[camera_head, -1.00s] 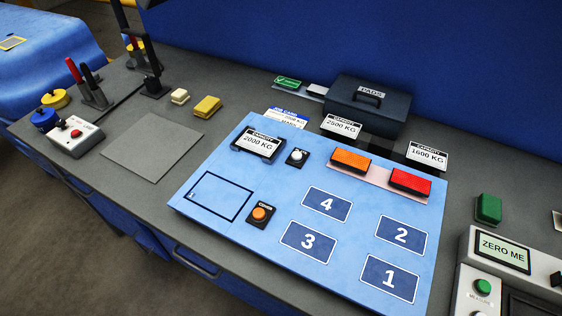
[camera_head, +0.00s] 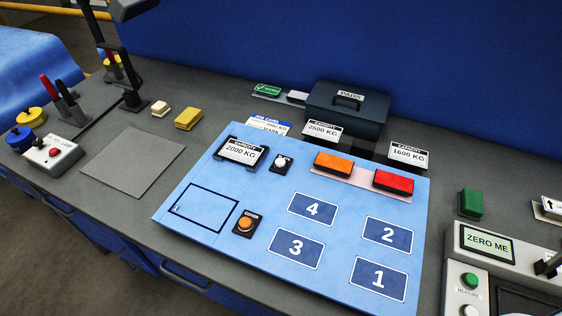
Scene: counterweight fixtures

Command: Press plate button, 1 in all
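A light blue plate (camera_head: 229,263) lies on the grey bench in the middle of the head view. On it sits an orange round button (camera_head: 245,224) in a black housing, right of an empty outlined rectangle (camera_head: 204,207). A white round button (camera_head: 281,162) in a black housing sits farther back on the plate. A capacity sign reading 2000 KG (camera_head: 242,151) stands at its back left. Numbered dark blue squares, such as square 3 (camera_head: 296,248), cover its front right. Neither of my grippers shows.
An orange block (camera_head: 334,162) and a red block (camera_head: 393,182) lie at the plate's back right. A dark box (camera_head: 346,108) stands behind. A ZERO ME device (camera_head: 486,243) is at right; a white box with a red button (camera_head: 52,153) is at left. A grey mat (camera_head: 133,161) is bare.

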